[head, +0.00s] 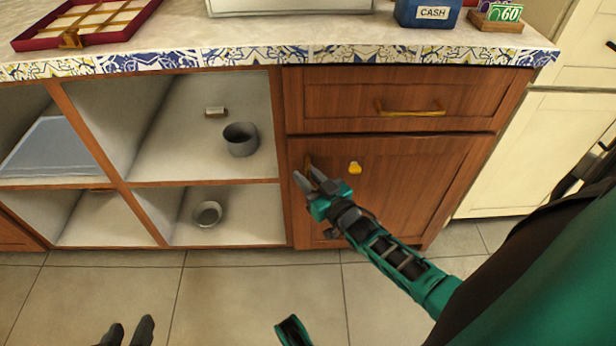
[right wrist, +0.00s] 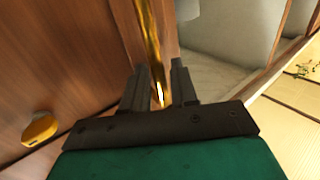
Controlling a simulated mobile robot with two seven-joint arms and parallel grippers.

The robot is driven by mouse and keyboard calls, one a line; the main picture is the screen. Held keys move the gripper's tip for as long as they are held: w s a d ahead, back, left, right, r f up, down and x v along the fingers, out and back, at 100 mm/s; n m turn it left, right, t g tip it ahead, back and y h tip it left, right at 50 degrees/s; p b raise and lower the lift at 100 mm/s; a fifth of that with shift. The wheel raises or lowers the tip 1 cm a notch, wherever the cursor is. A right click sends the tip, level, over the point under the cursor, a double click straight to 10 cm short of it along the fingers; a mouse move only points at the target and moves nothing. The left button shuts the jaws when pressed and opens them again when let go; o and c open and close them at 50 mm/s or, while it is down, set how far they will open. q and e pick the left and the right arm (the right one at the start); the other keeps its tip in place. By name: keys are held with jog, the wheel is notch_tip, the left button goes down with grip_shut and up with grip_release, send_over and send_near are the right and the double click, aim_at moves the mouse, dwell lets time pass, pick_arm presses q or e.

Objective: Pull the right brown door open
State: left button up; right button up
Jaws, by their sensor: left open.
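The right brown door (head: 400,175) is a wooden cabinet door below a drawer, and it looks closed in the head view. Its upright brass handle (head: 308,161) is near its left edge. My right gripper (head: 309,181) is at this handle. In the right wrist view the brass handle (right wrist: 150,35) runs down between the two dark fingers of my right gripper (right wrist: 168,84). A gap shows beside the handle, so the fingers look open around it. My left gripper (head: 128,331) is open and empty, low over the floor at the bottom left.
A yellow knob-like piece (head: 355,168) is on the door. Open shelves to the left hold a dark grey pot (head: 240,140) and a grey bowl (head: 207,214). A drawer with a brass handle (head: 410,109) is above the door. The tiled floor (head: 225,300) in front is clear.

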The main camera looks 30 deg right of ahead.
grip_shut()
dwell(0.3)
